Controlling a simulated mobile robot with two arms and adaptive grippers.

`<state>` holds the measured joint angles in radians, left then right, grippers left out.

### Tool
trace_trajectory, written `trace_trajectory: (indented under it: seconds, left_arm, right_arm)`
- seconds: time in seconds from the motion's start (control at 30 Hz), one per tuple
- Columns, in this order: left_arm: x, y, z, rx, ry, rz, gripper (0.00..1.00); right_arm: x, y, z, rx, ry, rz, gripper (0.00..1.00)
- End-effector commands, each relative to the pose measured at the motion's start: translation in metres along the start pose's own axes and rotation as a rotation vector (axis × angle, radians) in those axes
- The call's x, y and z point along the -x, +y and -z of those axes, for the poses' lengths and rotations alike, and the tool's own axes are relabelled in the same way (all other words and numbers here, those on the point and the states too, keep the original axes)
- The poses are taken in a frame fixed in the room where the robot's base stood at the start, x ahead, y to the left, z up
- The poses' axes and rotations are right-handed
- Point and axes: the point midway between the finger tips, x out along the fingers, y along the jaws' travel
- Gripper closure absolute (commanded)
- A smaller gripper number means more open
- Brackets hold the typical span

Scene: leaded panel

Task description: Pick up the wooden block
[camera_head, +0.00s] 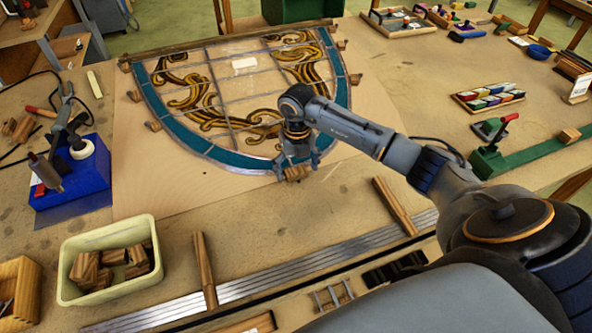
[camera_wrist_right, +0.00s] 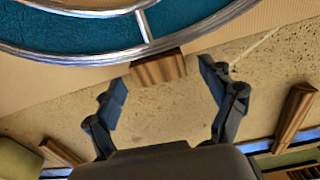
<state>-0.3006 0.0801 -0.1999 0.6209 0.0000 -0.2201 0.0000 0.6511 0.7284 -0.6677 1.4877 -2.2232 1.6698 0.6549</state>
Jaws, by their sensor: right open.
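A small wooden block (camera_head: 296,173) lies at the near curved edge of the leaded panel (camera_head: 185,137). In the right wrist view the block (camera_wrist_right: 158,67) sits against the lead rim, ahead of and between my fingertips. My right gripper (camera_head: 297,163) points down over the block with its fingers spread on either side. The gripper (camera_wrist_right: 165,82) is open and empty in the wrist view, with a gap to the block. Whether the fingertips touch the table cannot be told. My left gripper is not in view.
Other small blocks stand around the panel's edge. A pale green tub (camera_head: 152,228) holds several wooden blocks. Metal strips (camera_head: 255,280) and wooden sticks (camera_head: 203,270) lie in front. A blue box (camera_head: 72,187) stands left. Bare table lies between panel and strips.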

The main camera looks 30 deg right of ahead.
Motion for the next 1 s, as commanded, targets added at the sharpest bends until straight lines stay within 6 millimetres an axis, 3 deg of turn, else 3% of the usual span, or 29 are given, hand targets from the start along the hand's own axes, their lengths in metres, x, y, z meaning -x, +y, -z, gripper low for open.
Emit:
trace_trajectory:
  seconds: [0.13, 0.37, 0.77, 1.0]
  left_arm:
    - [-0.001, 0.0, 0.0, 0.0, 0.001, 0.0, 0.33]
    - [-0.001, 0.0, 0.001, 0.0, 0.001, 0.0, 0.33]
    - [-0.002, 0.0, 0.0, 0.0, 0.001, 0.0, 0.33]
    - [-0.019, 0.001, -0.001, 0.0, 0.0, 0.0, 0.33]
  right_arm:
    - [0.0, 0.0, 0.0, 0.0, 0.0, 0.0, 0.17]
    - [0.0, 0.0, 0.0, 0.0, 0.0, 0.0, 0.64]
    - [0.002, 0.0, 0.0, 0.0, -0.001, -0.001, 0.64]
    - [0.021, 0.0, -0.002, 0.001, -0.007, -0.001, 0.64]
